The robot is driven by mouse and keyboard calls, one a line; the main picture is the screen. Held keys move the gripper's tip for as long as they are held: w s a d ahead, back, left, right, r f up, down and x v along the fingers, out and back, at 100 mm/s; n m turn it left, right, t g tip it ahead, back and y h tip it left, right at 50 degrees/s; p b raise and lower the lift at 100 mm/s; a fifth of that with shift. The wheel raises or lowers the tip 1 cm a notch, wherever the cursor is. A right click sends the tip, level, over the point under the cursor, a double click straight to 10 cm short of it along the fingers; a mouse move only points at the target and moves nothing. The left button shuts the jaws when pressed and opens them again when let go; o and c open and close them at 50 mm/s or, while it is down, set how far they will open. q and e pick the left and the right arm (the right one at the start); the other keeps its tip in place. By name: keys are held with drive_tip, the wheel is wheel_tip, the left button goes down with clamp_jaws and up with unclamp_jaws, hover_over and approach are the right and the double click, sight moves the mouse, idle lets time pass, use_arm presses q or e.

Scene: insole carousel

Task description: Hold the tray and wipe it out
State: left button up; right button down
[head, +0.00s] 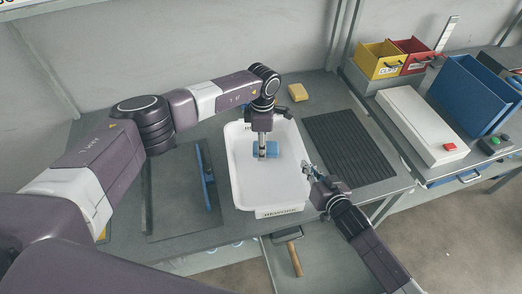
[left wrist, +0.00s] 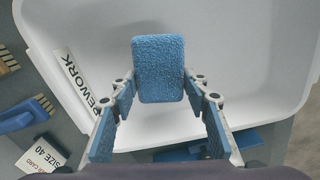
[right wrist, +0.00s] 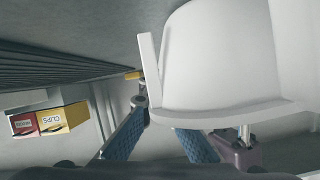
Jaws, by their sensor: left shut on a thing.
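The white tray (head: 237,185) lies on the grey bench with a REWORK label on its front; its inside also shows in the left wrist view (left wrist: 240,45). My left gripper (head: 263,148) points down into the tray and is shut on a blue textured pad (left wrist: 160,68), which also shows in the head view (head: 272,149) at the tray's floor. My right gripper (head: 311,172) is at the tray's right rim. In the right wrist view its fingers (right wrist: 165,110) are spread, with the tray's wall (right wrist: 220,60) close by; the right fingertip is hidden behind the rim.
A dark ribbed mat (head: 350,147) lies right of the tray, and a yellow block (head: 298,92) behind it. A blue-handled tool (head: 207,180) is to the left. A white box (head: 420,125) with a red button and several bins stand at the right.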

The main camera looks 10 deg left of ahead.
use_arm(q)
drive_tip(key=shift+r, duration=2.3)
use_arm(e)
drive_tip(key=c, duration=2.1)
unclamp_jaws()
drive_tip(key=v, duration=1.2)
